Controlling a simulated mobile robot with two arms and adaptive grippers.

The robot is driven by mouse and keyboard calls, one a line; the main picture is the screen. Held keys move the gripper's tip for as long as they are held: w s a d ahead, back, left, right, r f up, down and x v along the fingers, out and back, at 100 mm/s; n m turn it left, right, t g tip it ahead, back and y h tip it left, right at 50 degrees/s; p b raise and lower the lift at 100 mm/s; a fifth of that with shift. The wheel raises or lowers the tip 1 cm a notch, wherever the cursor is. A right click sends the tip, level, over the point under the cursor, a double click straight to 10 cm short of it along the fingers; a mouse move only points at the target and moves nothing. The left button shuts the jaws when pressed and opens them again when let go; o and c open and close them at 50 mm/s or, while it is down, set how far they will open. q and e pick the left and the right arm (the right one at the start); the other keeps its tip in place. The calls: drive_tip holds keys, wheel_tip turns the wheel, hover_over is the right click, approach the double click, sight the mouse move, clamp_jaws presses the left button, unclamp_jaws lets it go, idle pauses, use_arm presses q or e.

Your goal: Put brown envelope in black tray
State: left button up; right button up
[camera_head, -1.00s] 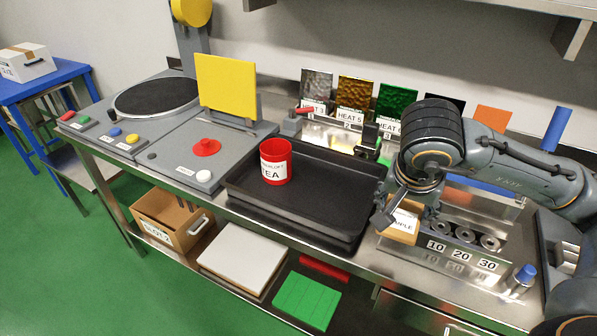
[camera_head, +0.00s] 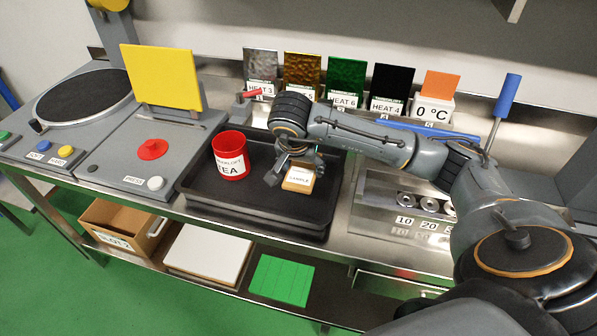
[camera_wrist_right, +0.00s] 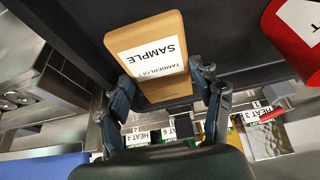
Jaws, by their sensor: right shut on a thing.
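The brown envelope (camera_head: 299,178), with a white label, is held by my right gripper (camera_head: 287,166) over the right part of the black tray (camera_head: 255,205). In the right wrist view the envelope (camera_wrist_right: 148,36) shows its label reading SAMPLE, and the right gripper's fingers (camera_wrist_right: 165,92) are shut on its lower end. The tray's dark floor shows behind it in that view (camera_wrist_right: 225,30). I cannot tell whether the envelope touches the tray floor. My left gripper is not in view.
A red TEA cup (camera_head: 231,157) stands in the tray, left of the envelope. A grey press station with a yellow panel (camera_head: 160,77) is on the left. Upright coloured heat packets (camera_head: 346,80) line the back. A numbered steel rack (camera_head: 372,218) stands right of the tray.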

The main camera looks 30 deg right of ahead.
sight(298, 172)
drive_tip(key=shift+w+f, duration=0.2)
drive_tip(key=shift+f, duration=0.05)
drive_tip(key=f, duration=0.1)
drive_tip(key=f+p, duration=0.1)
drive_tip(key=f, duration=0.1)
drive_tip(key=shift+w+a, duration=0.15)
drive_tip(key=shift+w, duration=0.15)
drive_tip(key=shift+f, duration=0.5)
drive_tip(key=o, duration=0.9)
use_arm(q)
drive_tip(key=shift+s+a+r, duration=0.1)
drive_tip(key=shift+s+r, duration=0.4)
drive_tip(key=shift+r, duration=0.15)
